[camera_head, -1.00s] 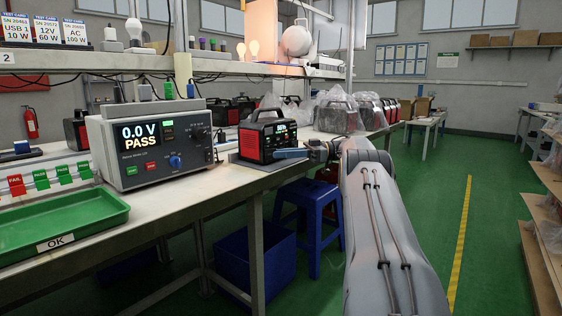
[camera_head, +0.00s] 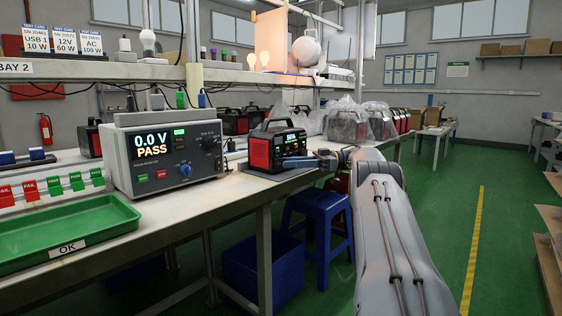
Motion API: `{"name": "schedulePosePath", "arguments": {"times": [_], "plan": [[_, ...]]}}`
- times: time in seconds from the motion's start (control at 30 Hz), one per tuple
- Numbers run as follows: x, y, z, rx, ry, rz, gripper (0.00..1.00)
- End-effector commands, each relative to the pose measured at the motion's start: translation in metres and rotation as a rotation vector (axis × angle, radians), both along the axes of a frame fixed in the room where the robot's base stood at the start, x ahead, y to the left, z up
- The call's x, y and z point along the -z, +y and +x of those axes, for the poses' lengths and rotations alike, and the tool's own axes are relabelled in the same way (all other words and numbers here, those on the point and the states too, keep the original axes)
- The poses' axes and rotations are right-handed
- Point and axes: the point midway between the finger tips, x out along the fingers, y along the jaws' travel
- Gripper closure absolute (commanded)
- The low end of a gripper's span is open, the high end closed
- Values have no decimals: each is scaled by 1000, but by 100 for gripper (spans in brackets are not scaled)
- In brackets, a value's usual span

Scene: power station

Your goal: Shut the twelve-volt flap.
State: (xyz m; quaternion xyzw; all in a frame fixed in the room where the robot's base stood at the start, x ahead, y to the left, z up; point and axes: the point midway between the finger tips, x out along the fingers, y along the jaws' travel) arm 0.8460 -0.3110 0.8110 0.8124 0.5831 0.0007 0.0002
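A black and red power station (camera_head: 259,152) with a carry handle and a small lit screen stands on a grey mat on the workbench. My gripper (camera_head: 290,163) is at the right part of its front face, with blue fingers pointing left. The fingers look close to the face, but I cannot tell whether they touch it. The twelve-volt flap is too small or hidden behind the fingers, so I cannot tell how it stands. The fingers are seen side-on, and their opening does not show.
A grey tester (camera_head: 122,176) reading 0.0 V PASS stands left of the power station. A green OK tray (camera_head: 115,212) is at the bench's front left. A blue stool (camera_head: 322,205) and a blue bin (camera_head: 262,268) are below.

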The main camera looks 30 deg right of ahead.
Motion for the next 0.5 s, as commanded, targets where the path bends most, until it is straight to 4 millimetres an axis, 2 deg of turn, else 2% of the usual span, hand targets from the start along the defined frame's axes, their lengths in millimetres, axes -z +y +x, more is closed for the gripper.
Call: {"name": "schedulePosePath", "arguments": {"times": [0.5], "plan": [[-4, 3, -7, 100, 4, 1, 72]]}}
